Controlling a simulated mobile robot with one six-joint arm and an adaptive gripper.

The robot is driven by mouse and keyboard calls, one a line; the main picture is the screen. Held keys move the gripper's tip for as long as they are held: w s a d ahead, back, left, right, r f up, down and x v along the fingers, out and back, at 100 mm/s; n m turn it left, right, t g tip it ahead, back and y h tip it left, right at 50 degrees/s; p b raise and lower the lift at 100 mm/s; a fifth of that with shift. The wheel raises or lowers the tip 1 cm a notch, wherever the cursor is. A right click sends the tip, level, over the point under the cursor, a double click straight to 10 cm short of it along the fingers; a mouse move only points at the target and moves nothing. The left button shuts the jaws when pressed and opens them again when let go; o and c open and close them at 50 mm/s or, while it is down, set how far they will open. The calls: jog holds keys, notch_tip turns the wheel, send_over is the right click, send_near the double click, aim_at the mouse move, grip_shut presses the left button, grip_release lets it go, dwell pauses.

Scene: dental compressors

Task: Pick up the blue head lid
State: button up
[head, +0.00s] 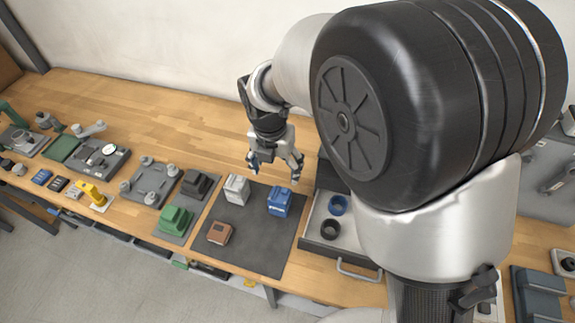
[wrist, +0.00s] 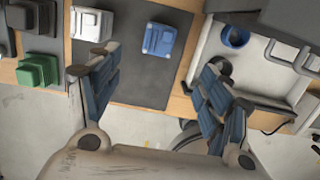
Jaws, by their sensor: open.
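The blue head lid (head: 279,201) is a small blue block-shaped part. It sits on the right part of a dark grey mat (head: 240,245) on the wooden bench. In the wrist view the lid (wrist: 158,39) shows at the top centre, beyond and between the two fingers. My gripper (head: 275,170) is open and empty, above the back of the mat and apart from the lid. Its blue-padded fingers also show in the wrist view (wrist: 158,65).
On the same mat are a white block (head: 237,188) and a brown block (head: 219,232). Left stands a tray with green (head: 175,219) and dark blocks. Right is an open drawer (head: 345,246) with a blue ring (head: 338,205) and a black ring (head: 330,229).

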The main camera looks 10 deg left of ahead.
jog(key=b, duration=0.2)
send_over(280, 195)
jog(key=f, duration=0.9)
jog(key=shift+s+f, duration=0.15)
jog(key=shift+s, duration=0.1)
jog(key=f+b, duration=0.2)
jog(key=f, duration=0.3)
jog(key=shift+w, duration=0.2)
jog(key=shift+c, duration=0.2)
jog(key=c, duration=1.2)
jog(key=shift+r, duration=0.1)
